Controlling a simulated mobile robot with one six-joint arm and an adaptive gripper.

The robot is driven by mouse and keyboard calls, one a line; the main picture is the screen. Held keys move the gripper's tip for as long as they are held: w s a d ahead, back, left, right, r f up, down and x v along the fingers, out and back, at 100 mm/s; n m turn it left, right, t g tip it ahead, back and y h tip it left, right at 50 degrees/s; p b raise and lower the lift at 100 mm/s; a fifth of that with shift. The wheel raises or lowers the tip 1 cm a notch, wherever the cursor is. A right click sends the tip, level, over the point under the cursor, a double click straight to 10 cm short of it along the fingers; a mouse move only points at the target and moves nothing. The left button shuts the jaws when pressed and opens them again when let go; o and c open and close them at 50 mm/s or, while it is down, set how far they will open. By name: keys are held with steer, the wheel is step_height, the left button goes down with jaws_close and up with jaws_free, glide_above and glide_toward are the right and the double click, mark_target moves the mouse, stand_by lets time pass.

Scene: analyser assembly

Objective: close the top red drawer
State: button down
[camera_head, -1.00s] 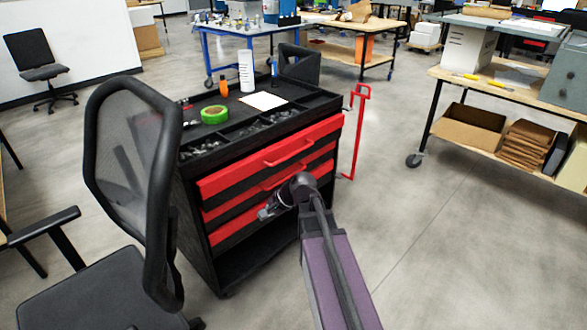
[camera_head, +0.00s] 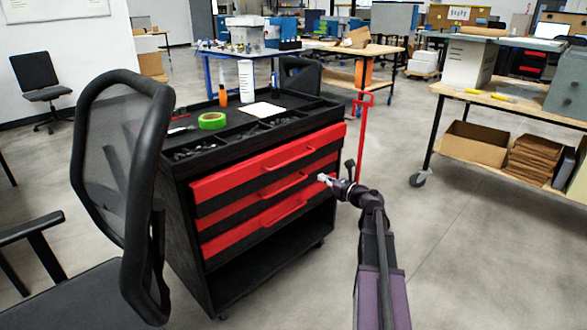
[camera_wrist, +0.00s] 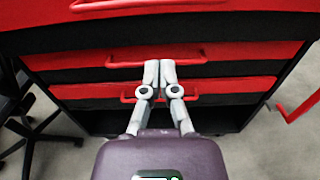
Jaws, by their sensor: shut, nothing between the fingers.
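The top red drawer (camera_head: 262,160) is in the black tool cart, with a red bar handle (camera_head: 290,157). Its front stands out a little beyond the drawers below. In the wrist view the top drawer (camera_wrist: 170,24) fills the upper edge, with part of its handle cut off. My gripper (camera_head: 323,178) is shut and empty. It is in front of the cart's right side, lower than the top drawer. In the wrist view my gripper (camera_wrist: 159,66) has its fingertips together, overlapping the middle drawer's handle in the picture; I cannot tell whether they touch it.
Two lower red drawers (camera_head: 245,232) sit beneath, above an open shelf. The cart top holds green tape (camera_head: 212,120), bottles and paper. A mesh chair (camera_head: 120,190) stands close at the left. A red stand (camera_head: 361,140) is behind my gripper. Floor (camera_head: 470,265) at the right is clear.

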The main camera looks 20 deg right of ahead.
mark_target(286, 160)
steer(key=shift+w, duration=0.15)
steer(key=x, duration=1.3)
steer(key=shift+w+a, duration=0.2)
steer(key=shift+w, duration=0.15)
steer(key=shift+w, duration=0.1)
steer(key=x, duration=0.4)
steer(key=shift+w+a, duration=0.1)
steer(key=shift+w, duration=0.05)
stand_by(0.3)
steer(key=shift+s, duration=0.55)
steer(key=v, duration=1.3)
steer(key=shift+s+d, duration=0.3)
